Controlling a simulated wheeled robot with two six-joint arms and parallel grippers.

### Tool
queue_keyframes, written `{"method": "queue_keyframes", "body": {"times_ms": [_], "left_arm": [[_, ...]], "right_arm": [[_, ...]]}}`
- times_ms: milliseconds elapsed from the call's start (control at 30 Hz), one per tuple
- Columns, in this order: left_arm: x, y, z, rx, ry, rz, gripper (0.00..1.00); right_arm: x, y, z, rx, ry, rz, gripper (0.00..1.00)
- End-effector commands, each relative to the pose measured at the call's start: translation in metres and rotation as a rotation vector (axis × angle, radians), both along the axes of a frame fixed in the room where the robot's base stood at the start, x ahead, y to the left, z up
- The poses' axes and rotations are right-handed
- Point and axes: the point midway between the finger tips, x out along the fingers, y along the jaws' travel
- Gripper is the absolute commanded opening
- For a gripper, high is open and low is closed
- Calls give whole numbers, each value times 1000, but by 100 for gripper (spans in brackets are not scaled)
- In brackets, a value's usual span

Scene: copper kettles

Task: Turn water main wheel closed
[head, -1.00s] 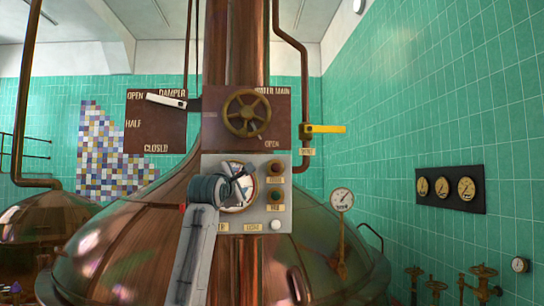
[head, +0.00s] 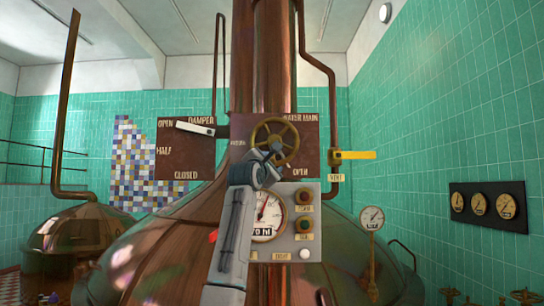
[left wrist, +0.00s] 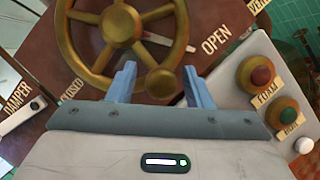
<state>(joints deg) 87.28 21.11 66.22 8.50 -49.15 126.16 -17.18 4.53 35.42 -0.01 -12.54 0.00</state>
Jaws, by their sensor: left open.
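The water main wheel (head: 296,138) is a brass spoked handwheel on a brown plate lettered "WATER MAIN" and "OPEN". My left gripper (head: 268,150) is in front of the wheel's lower part and hides some of it. In the left wrist view, the wheel (left wrist: 122,25) fills the upper left, with a round knob on its lower rim. My open left gripper (left wrist: 160,84) has its two blue fingers apart, one on each side of the knob in the picture. I cannot tell whether they touch it. "CLOSED" is lettered left of the wheel there. My right gripper is not in view.
A grey panel (head: 310,240) with a dial and buttons sits just below the wheel. The damper lever (head: 195,128) is to the left, and a yellow vent handle (head: 354,155) to the right. A gauge (head: 372,218) stands on the copper kettle (head: 150,260).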

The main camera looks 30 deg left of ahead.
Motion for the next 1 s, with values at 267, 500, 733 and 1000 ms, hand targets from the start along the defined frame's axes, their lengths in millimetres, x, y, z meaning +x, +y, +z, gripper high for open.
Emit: {"method": "queue_keyframes", "body": {"times_ms": [267, 500, 733, 1000], "left_arm": [[8, 2, 1, 1, 0, 0, 46], [7, 2, 1, 1, 0, 0, 22], [7, 2, 1, 1, 0, 0, 0], [7, -5, 1, 28, 19, 0, 0]], "right_arm": [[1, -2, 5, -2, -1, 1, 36], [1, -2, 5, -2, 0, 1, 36], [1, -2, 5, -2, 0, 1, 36], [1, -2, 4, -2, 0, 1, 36]]}}
